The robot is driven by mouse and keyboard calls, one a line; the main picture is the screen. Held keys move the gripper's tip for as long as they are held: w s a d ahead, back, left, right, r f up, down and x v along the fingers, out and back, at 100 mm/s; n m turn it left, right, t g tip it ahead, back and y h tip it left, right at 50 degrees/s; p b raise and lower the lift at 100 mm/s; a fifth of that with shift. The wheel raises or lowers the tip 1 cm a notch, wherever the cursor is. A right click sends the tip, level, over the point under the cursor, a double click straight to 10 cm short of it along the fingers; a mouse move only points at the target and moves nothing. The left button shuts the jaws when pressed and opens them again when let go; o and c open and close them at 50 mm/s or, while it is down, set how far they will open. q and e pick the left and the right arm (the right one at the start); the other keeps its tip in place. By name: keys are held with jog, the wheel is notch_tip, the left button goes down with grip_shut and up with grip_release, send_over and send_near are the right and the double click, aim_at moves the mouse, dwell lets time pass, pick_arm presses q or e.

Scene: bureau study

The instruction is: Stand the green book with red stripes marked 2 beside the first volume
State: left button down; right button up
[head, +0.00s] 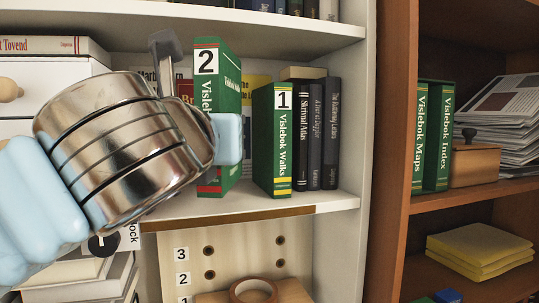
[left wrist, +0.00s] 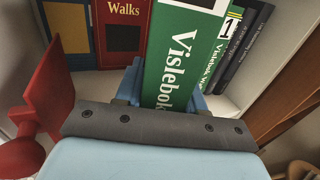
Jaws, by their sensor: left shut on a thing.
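The green book with red stripes marked 2 (head: 230,85) is upright on or just above the white shelf, its spine facing out. My left gripper (head: 222,140) is shut on it; the arm hides the spine's lower middle. In the left wrist view the same book (left wrist: 180,60) stands between my gripper's blue fingers (left wrist: 165,95). The first volume, a green book marked 1 (head: 271,140) with yellow stripes, stands upright to its right, with a gap between them in the head view. It shows partly behind the held book in the left wrist view (left wrist: 222,52). My right gripper is not in view.
Dark books (head: 316,130) stand right of the first volume, near the shelf's side wall. A red book (left wrist: 120,40) and a blue-and-yellow book (left wrist: 68,28) are behind the held book. A red object (left wrist: 38,105) is close to my wrist's left side.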

pick_arm(q)
jog(key=w+p, duration=0.1)
jog(key=w, duration=0.7)
jog(key=shift+w+r, duration=0.15)
jog(key=shift+w, duration=0.15)
jog(key=f, duration=0.2)
jog(key=f+b, duration=0.1)
jog(key=shift+w+f+b, duration=0.3)
jog(key=shift+w+f, duration=0.05)
jog(key=shift+w, duration=0.05)
jog(key=c, duration=1.1)
grip_release()
jog(key=shift+f, duration=0.15)
jog(key=o, duration=0.4)
